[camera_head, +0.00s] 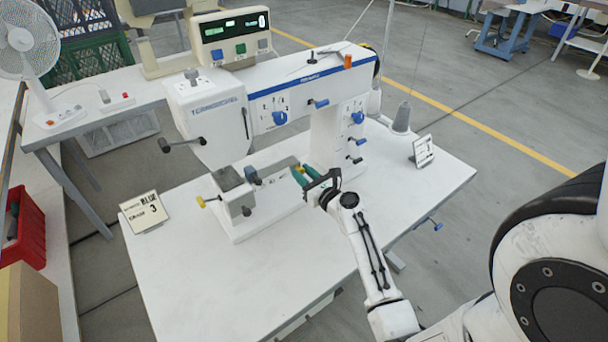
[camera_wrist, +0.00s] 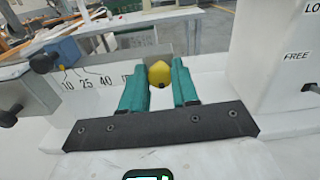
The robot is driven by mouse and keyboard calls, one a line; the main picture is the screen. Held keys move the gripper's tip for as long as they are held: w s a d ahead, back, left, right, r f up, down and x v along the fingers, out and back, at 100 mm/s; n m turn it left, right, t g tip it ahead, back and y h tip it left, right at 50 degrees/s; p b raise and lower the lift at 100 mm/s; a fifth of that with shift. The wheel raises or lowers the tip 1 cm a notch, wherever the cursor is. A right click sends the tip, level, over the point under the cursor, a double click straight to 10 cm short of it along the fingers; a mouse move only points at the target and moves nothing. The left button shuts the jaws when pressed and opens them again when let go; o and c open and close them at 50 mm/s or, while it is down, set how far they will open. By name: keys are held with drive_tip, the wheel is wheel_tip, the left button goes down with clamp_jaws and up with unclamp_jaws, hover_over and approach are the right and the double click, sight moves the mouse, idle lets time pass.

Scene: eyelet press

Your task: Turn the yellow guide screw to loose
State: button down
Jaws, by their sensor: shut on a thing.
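The yellow guide screw (camera_wrist: 159,75) has a rounded head and shows in the wrist view between the two green fingers of my gripper (camera_wrist: 160,68). The gripper is shut on it, one finger on each side. In the head view my gripper (camera_head: 302,174) is at the right of the press's small work fixture (camera_head: 240,212), and the screw is hidden there by the fingers. In the wrist view a FREE label (camera_wrist: 297,56) and a cut-off label starting with LO are on the white housing at the right.
A yellow-tipped lever (camera_head: 203,201) sticks out left of the fixture. The white press (camera_head: 290,85) stands behind. A BLUE 3 card (camera_head: 144,211) stands left; the table's front is clear.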

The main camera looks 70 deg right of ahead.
drive_tip(key=shift+a+f+n+b, duration=0.1)
drive_tip(key=shift+f+n+b, duration=0.1)
drive_tip(key=shift+n+b, duration=5.5)
drive_tip(key=shift+f+n+b, duration=0.2)
drive_tip(key=shift+n+b, duration=2.9)
drive_tip(key=shift+n, duration=5.2)
drive_tip(key=c, duration=0.9)
unclamp_jaws()
drive_tip(key=shift+r, duration=0.1)
